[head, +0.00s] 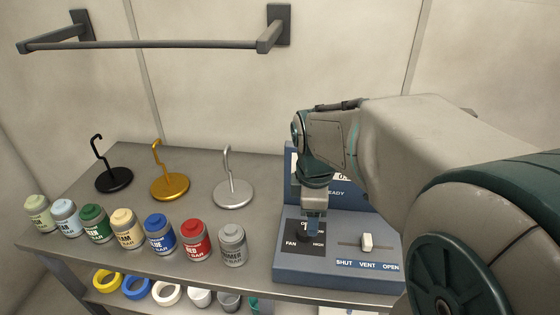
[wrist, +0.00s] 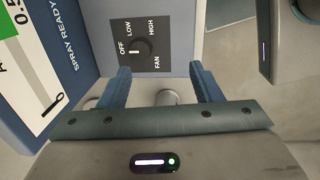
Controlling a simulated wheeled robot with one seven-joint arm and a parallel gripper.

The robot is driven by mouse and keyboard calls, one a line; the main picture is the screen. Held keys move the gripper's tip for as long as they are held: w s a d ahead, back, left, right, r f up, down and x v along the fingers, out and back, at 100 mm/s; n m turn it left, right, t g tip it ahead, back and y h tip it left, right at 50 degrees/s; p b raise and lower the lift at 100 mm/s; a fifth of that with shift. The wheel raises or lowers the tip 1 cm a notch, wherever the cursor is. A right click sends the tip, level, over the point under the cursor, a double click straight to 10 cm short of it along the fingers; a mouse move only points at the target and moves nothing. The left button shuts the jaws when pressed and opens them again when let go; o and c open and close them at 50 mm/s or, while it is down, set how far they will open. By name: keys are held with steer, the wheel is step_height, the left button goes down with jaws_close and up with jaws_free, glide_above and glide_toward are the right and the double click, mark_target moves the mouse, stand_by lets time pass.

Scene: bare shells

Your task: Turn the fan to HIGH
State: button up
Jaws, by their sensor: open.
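The fan knob (wrist: 140,47) is small and dark, on a dark square plate marked OFF, LOW, HIGH and FAN in the wrist view. A pale mark shows on its lower left, on the OFF side; its exact setting is hard to tell. My gripper (wrist: 160,70) is open and empty, its two blue fingers pointing at the panel with the knob beyond and between them, slightly left of centre. In the head view my gripper (head: 313,218) hangs over the fan plate (head: 291,248) and hides much of the knob.
A white slider (head: 367,241) marked SHUT, VENT, OPEN sits right of the fan plate on the blue control box (head: 330,272). Several paint jars (head: 159,236) line the bench front, with three hook stands (head: 233,191) behind. A rail (head: 150,44) is on the wall.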

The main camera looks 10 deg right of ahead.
mark_target(305, 230)
steer(key=w+r+n+g+p, duration=0.1)
steer(key=w+r+n+p, duration=0.15)
steer(key=w+n, duration=0.4)
steer(key=f, duration=0.4)
steer(key=f+n, duration=0.1)
steer(key=f, duration=0.4)
steer(key=s+f+n, duration=0.1)
steer(key=f, duration=0.4)
steer(key=shift+s+d+y, duration=0.1)
steer(key=shift+d+y, duration=0.05)
steer(key=shift+y, duration=0.25)
steer(key=c, duration=1)
